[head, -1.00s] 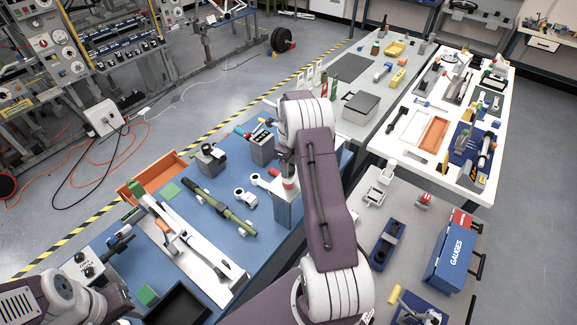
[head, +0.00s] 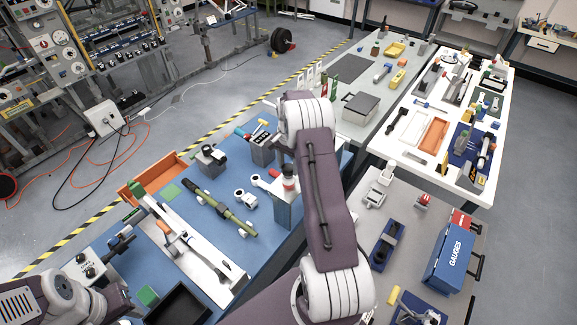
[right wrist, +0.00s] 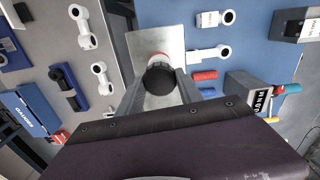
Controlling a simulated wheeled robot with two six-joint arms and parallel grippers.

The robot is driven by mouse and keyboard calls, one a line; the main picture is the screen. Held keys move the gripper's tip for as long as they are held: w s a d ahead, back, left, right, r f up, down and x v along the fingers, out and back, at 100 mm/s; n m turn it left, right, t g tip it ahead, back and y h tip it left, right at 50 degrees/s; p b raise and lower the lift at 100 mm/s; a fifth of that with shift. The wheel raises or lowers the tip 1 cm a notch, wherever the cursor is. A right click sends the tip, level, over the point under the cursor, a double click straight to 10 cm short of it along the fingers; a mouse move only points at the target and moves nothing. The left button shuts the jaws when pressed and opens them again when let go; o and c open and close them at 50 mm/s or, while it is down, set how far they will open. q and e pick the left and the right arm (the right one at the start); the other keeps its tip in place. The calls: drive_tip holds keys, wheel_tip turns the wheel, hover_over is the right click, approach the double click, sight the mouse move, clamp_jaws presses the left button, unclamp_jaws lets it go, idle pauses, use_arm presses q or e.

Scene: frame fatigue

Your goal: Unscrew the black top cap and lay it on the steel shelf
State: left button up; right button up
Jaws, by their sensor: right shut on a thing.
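The black top cap (right wrist: 160,79) sits between the two fingers of my right gripper (right wrist: 160,88) in the right wrist view. The gripper is shut on it. A red and white part shows just past the cap, above a grey steel-looking block (right wrist: 150,42). In the head view the dark cap (head: 288,170) shows above the red and white part (head: 290,183), on the block (head: 287,208). I cannot tell whether the cap is free of the part below. I cannot tell for sure which surface is the steel shelf. My left gripper is not in view.
On the blue bench lie a green rod assembly (head: 225,212), white ringed links (head: 245,198) and an orange tray (head: 150,172). A blue gauges case (head: 450,252) stands on the right bench.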

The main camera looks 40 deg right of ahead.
sight(289, 167)
drive_tip(key=shift+r+p, duration=1.2)
drive_tip(key=shift+r, duration=0.6)
wheel_tip(289, 167, up, 4)
drive_tip(key=p, duration=0.3)
drive_tip(key=shift+r, duration=0.1)
